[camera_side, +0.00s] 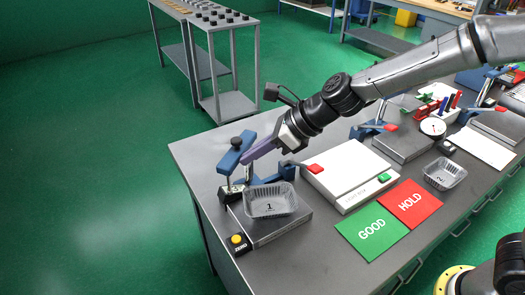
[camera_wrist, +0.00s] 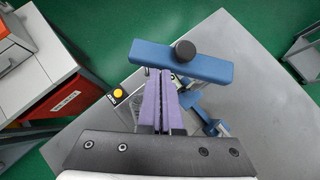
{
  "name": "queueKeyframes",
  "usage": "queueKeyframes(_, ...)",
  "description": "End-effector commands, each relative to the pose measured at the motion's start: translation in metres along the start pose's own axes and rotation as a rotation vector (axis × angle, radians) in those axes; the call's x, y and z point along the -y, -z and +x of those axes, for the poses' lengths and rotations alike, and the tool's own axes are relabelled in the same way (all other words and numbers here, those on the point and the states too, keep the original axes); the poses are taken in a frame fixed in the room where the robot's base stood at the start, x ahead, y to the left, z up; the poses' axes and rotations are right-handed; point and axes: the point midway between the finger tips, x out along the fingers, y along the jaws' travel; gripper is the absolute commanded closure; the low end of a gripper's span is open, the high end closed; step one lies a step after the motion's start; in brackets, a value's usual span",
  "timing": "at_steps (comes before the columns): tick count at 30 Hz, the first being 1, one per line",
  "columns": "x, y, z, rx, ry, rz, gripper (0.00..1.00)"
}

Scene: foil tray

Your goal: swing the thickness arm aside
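The thickness arm is a blue bar (camera_side: 236,151) with a black knob on top, at the left end of the bench. It stands by a grey plate bearing a clear tray (camera_side: 271,202) marked 1. In the wrist view the blue bar (camera_wrist: 215,67) crosses ahead of my fingertips. My gripper (camera_side: 250,154) has purple fingers pressed side by side, with nothing seen between them. In the wrist view my gripper (camera_wrist: 166,72) ends at the bar's near edge; I cannot tell whether it touches. The tray is mostly hidden behind my fingers there.
A yellow zero button (camera_side: 236,239) sits in front of the plate. A white light box (camera_side: 345,170), green GOOD mat (camera_side: 371,232), red HOLD mat (camera_side: 411,202) and tray 2 (camera_side: 445,173) lie to the right. The bench's left corner is bare.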

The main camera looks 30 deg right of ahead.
Motion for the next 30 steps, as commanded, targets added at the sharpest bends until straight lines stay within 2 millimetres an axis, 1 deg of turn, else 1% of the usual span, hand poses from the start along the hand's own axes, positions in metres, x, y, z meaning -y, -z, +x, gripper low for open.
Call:
queueKeyframes(4,-0.005,-0.008,0.008,0.000,-0.003,-0.004,1.00)
queueKeyframes(15,-0.007,-0.022,0.021,0.001,-0.002,-0.004,1.00)
queueKeyframes(30,-0.006,-0.026,0.026,0.000,-0.002,-0.003,1.00)
